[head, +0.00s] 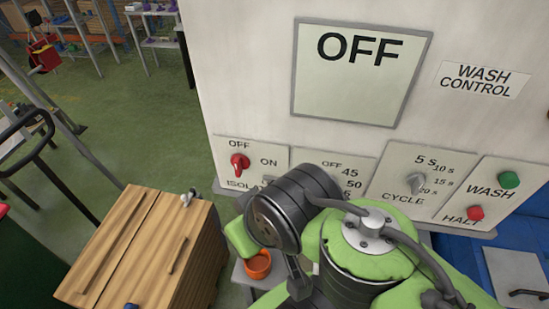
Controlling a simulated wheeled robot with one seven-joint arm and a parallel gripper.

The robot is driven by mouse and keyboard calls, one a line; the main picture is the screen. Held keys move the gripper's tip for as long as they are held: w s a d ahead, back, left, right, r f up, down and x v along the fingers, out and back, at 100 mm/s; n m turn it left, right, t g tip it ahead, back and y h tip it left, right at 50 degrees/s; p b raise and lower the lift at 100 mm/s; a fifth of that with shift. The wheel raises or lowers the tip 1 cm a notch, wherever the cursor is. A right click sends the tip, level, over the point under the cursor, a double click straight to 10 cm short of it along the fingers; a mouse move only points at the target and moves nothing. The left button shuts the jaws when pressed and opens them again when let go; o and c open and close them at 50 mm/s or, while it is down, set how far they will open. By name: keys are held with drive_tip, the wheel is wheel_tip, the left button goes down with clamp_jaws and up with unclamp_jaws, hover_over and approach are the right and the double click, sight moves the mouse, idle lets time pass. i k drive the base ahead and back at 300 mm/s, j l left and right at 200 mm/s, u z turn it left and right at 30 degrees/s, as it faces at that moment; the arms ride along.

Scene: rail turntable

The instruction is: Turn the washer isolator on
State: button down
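The isolator switch is a red knob (240,163) on a small panel (257,153) at the lower left of the white wash control cabinet (230,60). OFF is printed above the knob and ON to its right. The knob's handle looks roughly upright, nearer the OFF mark, though it is small in the picture. My arm crosses the lower middle of the head view, to the right of the knob, and covers part of the isolator label. My gripper cannot be made out; it is hidden behind my arm or out of the picture. The cabinet's large display (360,75) reads OFF.
Right of the isolator are a partly hidden OFF/45/50 dial panel, a cycle knob (417,183), a green wash button (509,180) and a red halt button (475,213). A wooden cabinet (140,240) stands lower left; an orange cup (258,265) is beside my arm. Green floor lies behind.

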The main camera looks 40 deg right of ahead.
sight(240, 162)
drive_tip(key=z, duration=0.55)
drive_tip(key=k+j+u, duration=0.1)
drive_tip(key=j+u, duration=0.15)
drive_tip(key=u, duration=0.15)
drive_tip(key=j+u, duration=0.5)
drive_tip(key=u, duration=0.25)
drive_tip(key=j+u, duration=0.35)
drive_tip(key=k+l, duration=0.05)
